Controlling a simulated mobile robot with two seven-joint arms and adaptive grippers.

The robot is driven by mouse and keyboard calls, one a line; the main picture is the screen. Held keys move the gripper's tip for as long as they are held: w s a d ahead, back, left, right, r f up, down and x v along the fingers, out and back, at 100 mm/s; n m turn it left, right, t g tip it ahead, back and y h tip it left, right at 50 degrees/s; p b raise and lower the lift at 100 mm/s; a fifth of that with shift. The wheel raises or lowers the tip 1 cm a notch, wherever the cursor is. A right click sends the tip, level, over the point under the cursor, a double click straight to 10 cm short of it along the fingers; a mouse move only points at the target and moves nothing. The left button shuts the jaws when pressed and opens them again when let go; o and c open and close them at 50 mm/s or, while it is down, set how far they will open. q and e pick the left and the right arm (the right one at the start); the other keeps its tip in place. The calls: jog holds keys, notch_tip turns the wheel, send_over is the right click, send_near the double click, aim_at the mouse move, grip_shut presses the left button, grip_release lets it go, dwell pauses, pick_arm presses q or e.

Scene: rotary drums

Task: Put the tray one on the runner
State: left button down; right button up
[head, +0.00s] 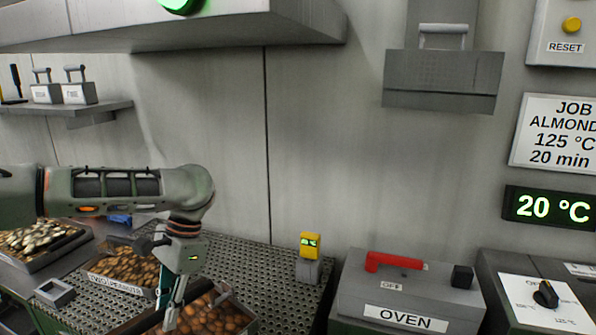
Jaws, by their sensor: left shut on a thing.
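A metal tray (245,307) filled with brown nuts is at the bottom of the head view, cut off by the lower edge; its label does not show. My left gripper (171,308) points down at this tray's left side and is shut on it. Its fingertips are partly lost against the tray's dark edge. A second nut tray (112,284), with a white label that I cannot read surely, stands just left of it. I cannot single out the runner with certainty; a perforated metal surface (270,263) lies behind and right of the held tray. My right gripper is not in view.
A third nut tray (75,240) is at far left, near a small open square holder (54,292). A yellow-topped device (310,246) stands on the perforated surface. The oven (410,288) with a red handle bounds the right. A shelf (75,108) overhangs the left.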

pick_arm(q)
jog(key=s+f+n+h, duration=0.1)
jog(key=s+n, duration=0.1)
jog(key=s+d+f+n+h, duration=0.1)
jog(key=n, duration=0.2)
jog(key=s+f+n+g, duration=0.1)
jog(key=s+n, duration=0.1)
jog(key=shift+s+d+f+n+h, duration=0.2)
jog(key=shift+s+d+n+h, duration=0.05)
jog(key=shift+s+n+h, duration=0.15)
